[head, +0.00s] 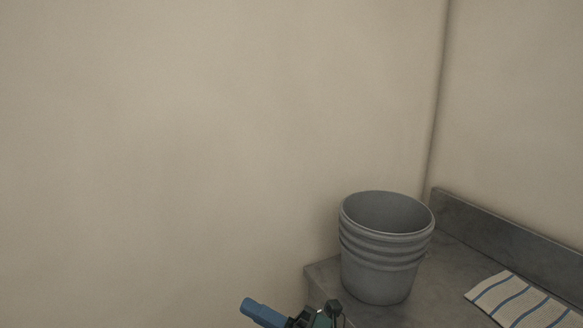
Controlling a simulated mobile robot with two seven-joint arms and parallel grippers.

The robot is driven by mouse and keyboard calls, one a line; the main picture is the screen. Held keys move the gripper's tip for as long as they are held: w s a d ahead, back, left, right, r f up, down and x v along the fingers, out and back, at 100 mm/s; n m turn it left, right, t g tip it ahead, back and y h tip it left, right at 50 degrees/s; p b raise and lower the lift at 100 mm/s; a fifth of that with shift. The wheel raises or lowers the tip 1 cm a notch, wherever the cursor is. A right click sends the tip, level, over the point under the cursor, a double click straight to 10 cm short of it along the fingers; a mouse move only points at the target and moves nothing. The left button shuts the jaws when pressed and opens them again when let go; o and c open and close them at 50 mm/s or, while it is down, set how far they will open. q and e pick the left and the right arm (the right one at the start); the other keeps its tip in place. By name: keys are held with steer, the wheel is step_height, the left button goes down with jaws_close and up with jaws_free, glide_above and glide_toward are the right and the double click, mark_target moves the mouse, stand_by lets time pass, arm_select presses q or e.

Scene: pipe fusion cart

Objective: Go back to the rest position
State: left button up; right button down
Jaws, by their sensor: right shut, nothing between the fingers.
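Only a little of the work area shows, at the bottom edge of the head view. My right gripper (333,309) shows there as a small dark shape, cut off by the frame and hard to make out; it is shut and empty. A blue cylinder (264,313) sticks out to the upper left from dark green and black parts close to it. What carries the cylinder is below the frame. My left gripper is not in view.
A grey ribbed bucket (387,272) stands upright on a grey counter (445,285) at the lower right. A striped cloth (524,302) lies flat on the counter to its right. Beige walls (200,130) meet at a corner behind. No obstacle shows on the left.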

steer(key=s+d+f+m+t+h, duration=0.3)
steer(key=d+f+m+t+h, duration=0.85)
steer(key=m, duration=1.25)
steer(key=s+d+f+m+g+h, duration=0.3)
steer(key=s+d+f+m+g, duration=0.1)
steer(key=s+f, duration=0.2)
steer(key=s+d+f+m+g+h, duration=0.3)
steer(key=s+d+f+m+g, duration=0.1)
steer(key=f, duration=0.4)
steer(key=shift+s+f+p, duration=0.25)
steer(key=shift+s+p, duration=0.05)
steer(key=shift+s, duration=0.6)
